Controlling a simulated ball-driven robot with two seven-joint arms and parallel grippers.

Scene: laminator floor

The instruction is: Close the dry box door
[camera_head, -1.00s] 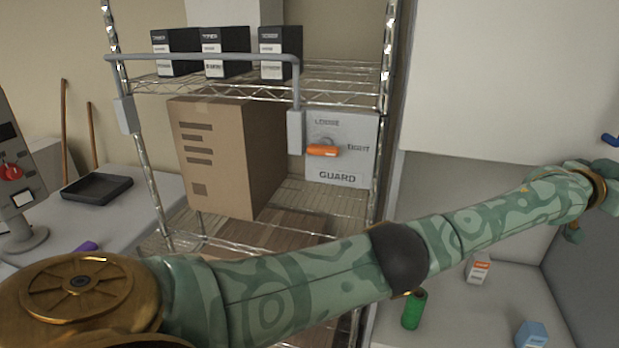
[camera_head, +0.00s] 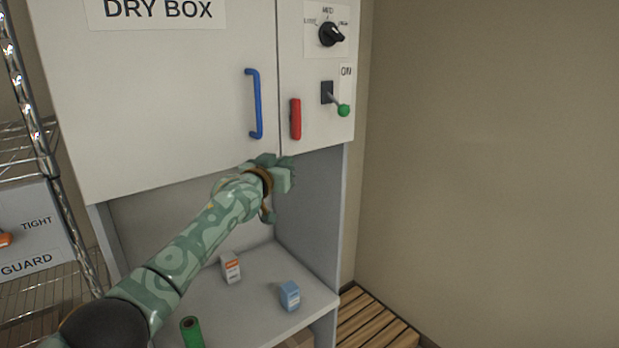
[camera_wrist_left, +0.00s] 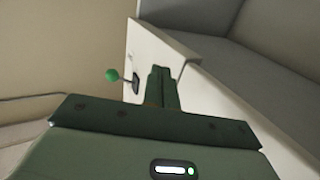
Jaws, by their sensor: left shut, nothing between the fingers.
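The dry box door (camera_head: 165,110) is a white panel with a "DRY BOX" label and a blue upright handle (camera_head: 255,104) near its right edge. It looks flush or nearly flush with the control panel beside it; a small gap cannot be ruled out. My left gripper (camera_head: 282,173) is just below the door's lower right corner, under the handle, with nothing held. In the left wrist view its fingers (camera_wrist_left: 163,90) are together in front of a white panel face. Whether they touch it cannot be told. My right gripper is not in view.
The control panel holds a black knob (camera_head: 331,34), a red bar (camera_head: 295,118) and a green-tipped lever (camera_head: 343,110). In the open bay below are an orange-and-white box (camera_head: 231,267), a blue box (camera_head: 289,296) and a green cylinder (camera_head: 191,333). A wire rack stands left; a wooden pallet (camera_head: 375,322) lies right.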

